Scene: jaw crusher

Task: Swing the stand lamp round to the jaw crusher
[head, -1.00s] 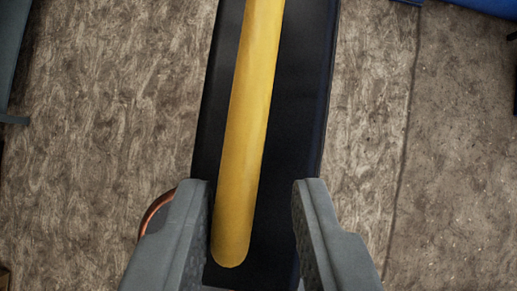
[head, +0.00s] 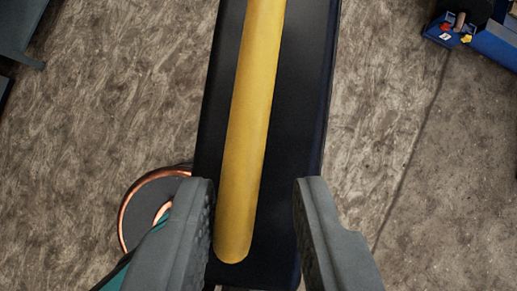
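The stand lamp shows as a long black head (head: 298,100) with a yellow strip (head: 252,130) along it, running from the top edge down between my fingers. My gripper (head: 255,190) has one grey finger on each side of the lamp head. A dark round disc with a copper-coloured rim (head: 124,215), perhaps the lamp's base, lies lower down to the left, partly hidden by my left finger and the head. I cannot make out the jaw crusher.
A blue object with small red and yellow parts (head: 441,40) stands at the top right. Grey-blue structures (head: 15,35) are at the top left. Rough brown-grey floor (head: 90,130) lies open on both sides, with a dark seam on the right.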

